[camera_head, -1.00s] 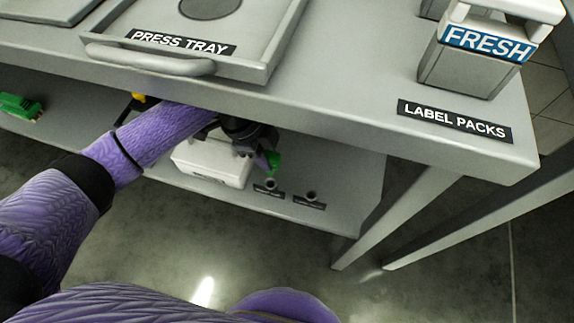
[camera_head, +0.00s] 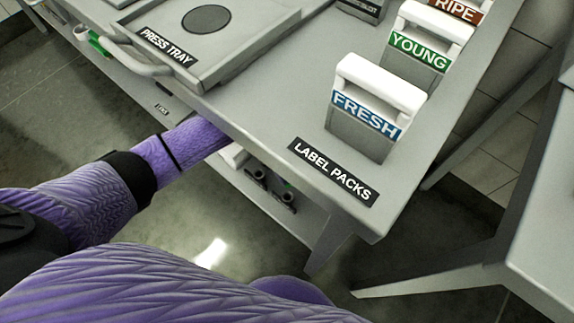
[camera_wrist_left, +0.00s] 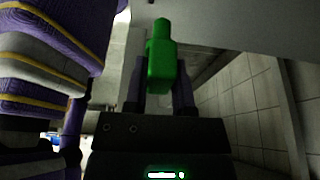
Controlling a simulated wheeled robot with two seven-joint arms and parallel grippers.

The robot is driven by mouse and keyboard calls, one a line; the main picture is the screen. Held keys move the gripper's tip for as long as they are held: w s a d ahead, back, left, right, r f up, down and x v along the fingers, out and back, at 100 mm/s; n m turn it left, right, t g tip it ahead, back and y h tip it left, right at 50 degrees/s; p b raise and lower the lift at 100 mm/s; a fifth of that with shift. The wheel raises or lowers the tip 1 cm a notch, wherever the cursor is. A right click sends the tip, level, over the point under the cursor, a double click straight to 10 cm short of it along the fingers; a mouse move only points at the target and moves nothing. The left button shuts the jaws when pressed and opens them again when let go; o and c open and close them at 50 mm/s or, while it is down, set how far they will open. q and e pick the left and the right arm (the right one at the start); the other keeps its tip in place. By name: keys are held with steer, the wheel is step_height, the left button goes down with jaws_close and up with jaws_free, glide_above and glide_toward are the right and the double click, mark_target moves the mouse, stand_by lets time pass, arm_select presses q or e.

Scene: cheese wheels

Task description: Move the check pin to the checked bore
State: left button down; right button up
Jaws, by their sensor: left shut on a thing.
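The check pin (camera_wrist_left: 161,62), a green stepped piece, shows in the left wrist view between the two dark fingers of my left gripper (camera_wrist_left: 160,85), which is shut on it. In the head view my left arm reaches under the table top, and the table hides the gripper. Two dark round bores, a left one (camera_head: 257,174) and a right one (camera_head: 288,197), stand on the lower shelf in the head view. Their labels are too small to read. My right gripper is not in view.
The table top overhangs the lower shelf. A white box (camera_head: 233,155) is partly hidden beside the bores. On top are the press tray (camera_head: 262,46) and label packs marked FRESH (camera_head: 362,146), YOUNG (camera_head: 405,72) and RIPE. A green object (camera_head: 98,42) lies at the far left.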

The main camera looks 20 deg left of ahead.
arm_select(q)
steer(key=b, duration=0.4)
glide_above(287, 190)
steer(key=s, duration=0.1)
steer(key=shift+s+d+f, duration=0.1)
steer(key=shift+f, duration=1.4)
steer(key=shift+s+d+f, duration=0.1)
steer(key=shift+f, duration=1.35)
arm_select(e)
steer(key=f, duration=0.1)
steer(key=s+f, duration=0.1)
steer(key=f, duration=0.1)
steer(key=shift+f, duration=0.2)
arm_select(q)
steer(key=shift+r+p, duration=0.1)
steer(key=shift+p, duration=0.3)
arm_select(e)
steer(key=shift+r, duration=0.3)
arm_select(q)
steer(key=shift+f+b, duration=1.5)
steer(key=shift+f, duration=0.65)
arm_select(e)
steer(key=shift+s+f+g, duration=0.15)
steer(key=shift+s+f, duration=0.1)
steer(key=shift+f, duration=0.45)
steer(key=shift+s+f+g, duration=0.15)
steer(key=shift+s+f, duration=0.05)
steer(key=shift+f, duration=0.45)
